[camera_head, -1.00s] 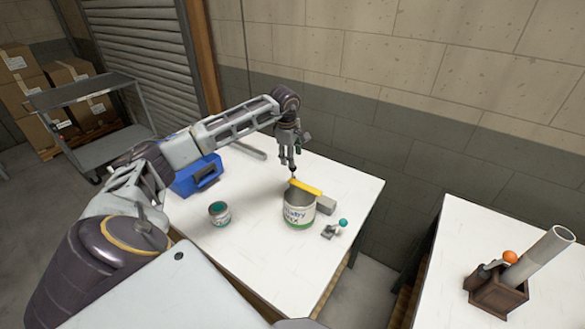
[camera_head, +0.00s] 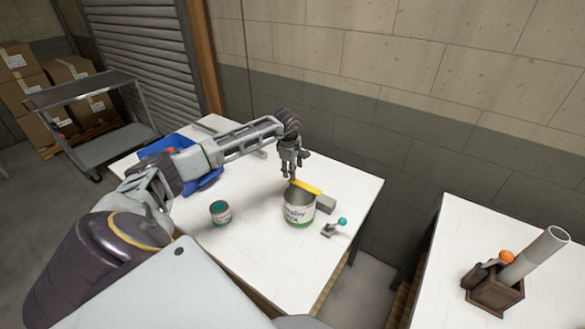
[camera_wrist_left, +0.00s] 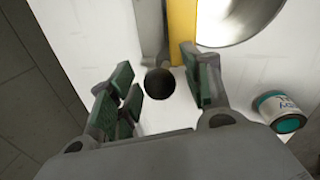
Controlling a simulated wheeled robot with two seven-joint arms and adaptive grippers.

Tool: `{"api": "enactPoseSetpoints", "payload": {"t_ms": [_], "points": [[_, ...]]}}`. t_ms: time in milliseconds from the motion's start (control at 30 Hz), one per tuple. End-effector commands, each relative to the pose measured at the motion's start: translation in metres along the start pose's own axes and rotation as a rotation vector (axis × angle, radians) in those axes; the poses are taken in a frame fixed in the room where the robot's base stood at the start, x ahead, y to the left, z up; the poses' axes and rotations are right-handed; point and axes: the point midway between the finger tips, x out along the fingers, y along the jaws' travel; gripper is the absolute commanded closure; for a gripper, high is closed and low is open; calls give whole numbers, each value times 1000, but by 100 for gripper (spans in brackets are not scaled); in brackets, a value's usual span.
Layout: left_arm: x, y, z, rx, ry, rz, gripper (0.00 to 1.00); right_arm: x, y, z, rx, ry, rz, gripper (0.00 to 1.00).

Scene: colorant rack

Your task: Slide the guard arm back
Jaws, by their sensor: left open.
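The yellow guard arm (camera_head: 307,187) lies across the top of the large open can (camera_head: 299,208), over its far rim, and meets a grey block (camera_head: 326,204) at its right end. In the left wrist view the yellow arm (camera_wrist_left: 182,30) runs beside the can's mouth (camera_wrist_left: 235,18). A black ball knob (camera_wrist_left: 158,83) sits between the fingers of my left gripper (camera_wrist_left: 157,68), which is open. The head view shows the left gripper (camera_head: 290,174) pointing down at the arm's left end, hiding the knob. I cannot tell whether the fingers touch it.
A small tin with a teal top (camera_head: 220,212) stands left of the can. A small lever with a teal ball (camera_head: 341,222) is to its right. A blue bin (camera_head: 207,181) is partly behind my left arm. A second table (camera_head: 440,270) stands right, across a gap.

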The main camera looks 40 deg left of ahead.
Motion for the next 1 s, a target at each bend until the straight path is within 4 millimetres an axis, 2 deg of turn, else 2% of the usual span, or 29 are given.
{"api": "enactPoseSetpoints", "payload": {"t_ms": [67,400,733,1000], "points": [[0,0,0,0,0,0,56,0,0,0,0,0,0,30],[0,0,0,0,0,1,100,0,0,0,0,0,0,30],[0,3,0,-1,-1,2,100,1,0,0,0,0,0,30],[4,17,3,-4,-2,4,100,9,0,1,1,0,0,30]]}}
